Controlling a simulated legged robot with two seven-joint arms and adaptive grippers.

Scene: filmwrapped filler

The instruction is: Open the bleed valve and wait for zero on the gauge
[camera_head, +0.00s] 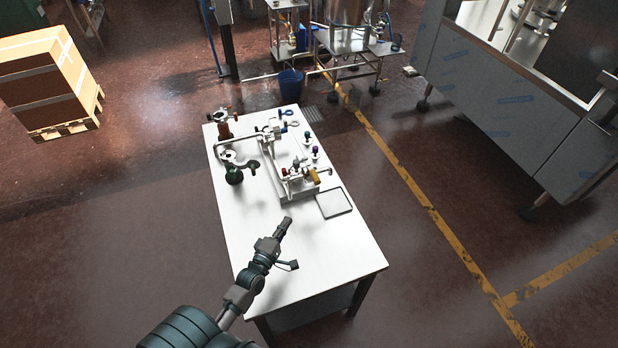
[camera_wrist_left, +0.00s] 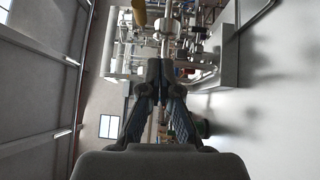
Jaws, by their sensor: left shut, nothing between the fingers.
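A valve rig of white pipes on a pale base (camera_head: 297,190) stands on the white table. At its near end is a small yellow part (camera_head: 314,176), with a red knob (camera_head: 295,162) beside it. A yellow part (camera_wrist_left: 139,12) also shows at the top of the left wrist view. I cannot tell which part is the bleed valve, and no gauge reading is legible. My left gripper (camera_head: 285,226) is shut and empty, short of the rig's near end and apart from it. Its closed fingers show in the left wrist view (camera_wrist_left: 161,68). My right gripper is not in view.
A dark green handwheel (camera_head: 234,174) and round flanged parts stand left of the rig. A flat grey-rimmed panel (camera_head: 334,203) lies to its right. The table's near part (camera_head: 325,258) is clear. A boxed pallet (camera_head: 50,80), a blue bucket (camera_head: 290,84) and steel machinery (camera_head: 510,95) stand beyond.

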